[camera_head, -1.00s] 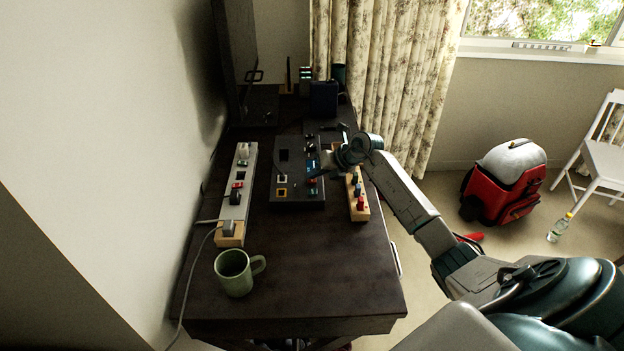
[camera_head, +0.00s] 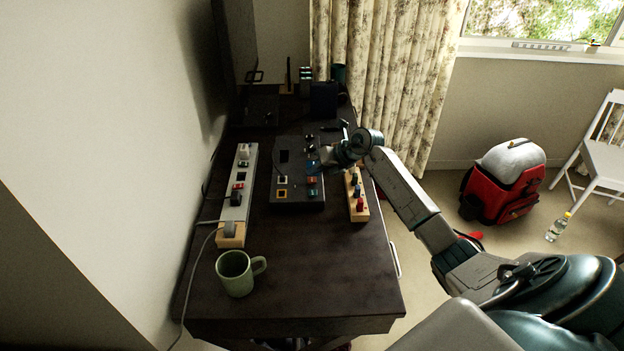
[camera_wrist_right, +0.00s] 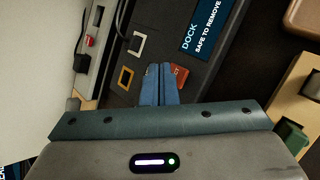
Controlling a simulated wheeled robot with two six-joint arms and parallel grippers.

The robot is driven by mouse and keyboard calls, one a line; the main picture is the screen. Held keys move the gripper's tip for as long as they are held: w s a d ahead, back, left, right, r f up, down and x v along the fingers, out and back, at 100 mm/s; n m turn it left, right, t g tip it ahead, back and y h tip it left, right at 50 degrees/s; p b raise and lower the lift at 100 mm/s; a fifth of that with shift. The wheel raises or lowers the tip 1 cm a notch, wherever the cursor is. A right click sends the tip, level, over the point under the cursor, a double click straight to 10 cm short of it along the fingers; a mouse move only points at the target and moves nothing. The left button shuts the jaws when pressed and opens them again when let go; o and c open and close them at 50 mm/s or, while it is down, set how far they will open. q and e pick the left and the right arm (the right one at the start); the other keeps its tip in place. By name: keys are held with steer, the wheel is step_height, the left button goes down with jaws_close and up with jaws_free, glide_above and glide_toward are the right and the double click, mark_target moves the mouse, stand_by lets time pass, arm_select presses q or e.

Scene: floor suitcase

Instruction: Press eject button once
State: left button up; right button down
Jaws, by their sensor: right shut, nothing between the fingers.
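The dark dock panel (camera_head: 297,196) lies on the desk, and a red button (camera_head: 312,181) is on its near right part. In the right wrist view this red button (camera_wrist_right: 181,76) has pale lettering, partly hidden by the fingers. My right gripper (camera_head: 318,165) reaches in from the right over the panel, just beyond the red button. In the right wrist view its two blue fingers (camera_wrist_right: 159,72) are together and empty, their tips beside the button's left edge. I cannot tell whether they touch it. My left gripper is out of view.
A power strip (camera_head: 240,190) with plugs lies left of the panel. A green mug (camera_head: 236,273) stands at the desk's near left. The near desk surface is mostly clear.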

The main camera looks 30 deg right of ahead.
mark_target(316, 180)
steer(key=shift+r+p, duration=1.6)
steer(key=shift+r, duration=0.9)
steer(key=shift+f, duration=0.1)
